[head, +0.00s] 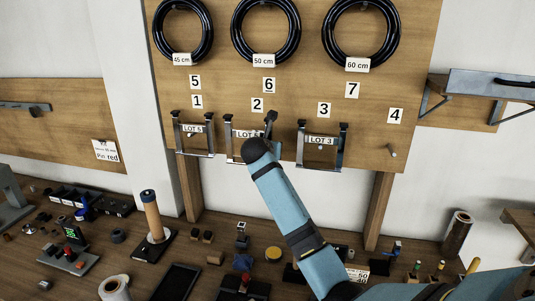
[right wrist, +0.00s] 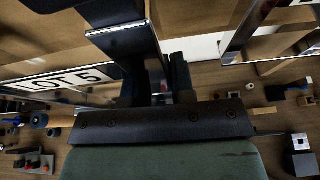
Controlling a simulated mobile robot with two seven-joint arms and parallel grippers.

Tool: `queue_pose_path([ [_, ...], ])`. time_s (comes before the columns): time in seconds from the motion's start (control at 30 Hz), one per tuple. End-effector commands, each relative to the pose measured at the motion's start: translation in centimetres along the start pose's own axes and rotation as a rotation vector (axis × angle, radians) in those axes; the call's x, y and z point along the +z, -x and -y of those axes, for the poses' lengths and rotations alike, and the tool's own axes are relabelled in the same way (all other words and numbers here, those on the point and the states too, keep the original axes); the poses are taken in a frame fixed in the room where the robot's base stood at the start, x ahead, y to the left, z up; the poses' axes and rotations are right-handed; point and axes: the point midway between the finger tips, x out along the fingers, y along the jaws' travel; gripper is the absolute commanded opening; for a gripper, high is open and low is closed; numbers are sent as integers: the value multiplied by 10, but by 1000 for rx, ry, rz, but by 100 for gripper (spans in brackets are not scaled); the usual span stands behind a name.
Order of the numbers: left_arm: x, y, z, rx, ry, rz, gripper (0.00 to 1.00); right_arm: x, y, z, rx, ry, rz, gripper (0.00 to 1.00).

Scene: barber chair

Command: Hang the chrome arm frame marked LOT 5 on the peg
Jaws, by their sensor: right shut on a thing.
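The chrome arm frame marked LOT 5 (head: 231,134) is in front of the board below the number 2, partly hidden behind my right wrist. Its label, reading LOT 5 (right wrist: 60,78), shows in the right wrist view. My right gripper (right wrist: 168,82) is shut on this frame's side bar; in the head view my forearm and wrist hide most of the grip. I cannot tell whether the frame touches a peg or the board. A bare peg (head: 393,151) sticks out below the number 4. My left gripper is not in view.
A similar frame (head: 193,147) hangs below number 1, its small label hard to read; another marked LOT 3 (head: 320,154) hangs below number 3. Black hose coils (head: 234,35) hang above. The workbench (head: 205,270) below is cluttered. A metal shelf (head: 490,84) stands at right.

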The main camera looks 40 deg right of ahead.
Motion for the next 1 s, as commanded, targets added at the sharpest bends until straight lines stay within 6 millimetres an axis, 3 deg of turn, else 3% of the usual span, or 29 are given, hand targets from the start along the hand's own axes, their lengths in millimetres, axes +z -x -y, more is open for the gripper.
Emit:
queue_pose_path([
  [1.0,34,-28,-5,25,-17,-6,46,22,-54,0,1,-3,3,0],
])
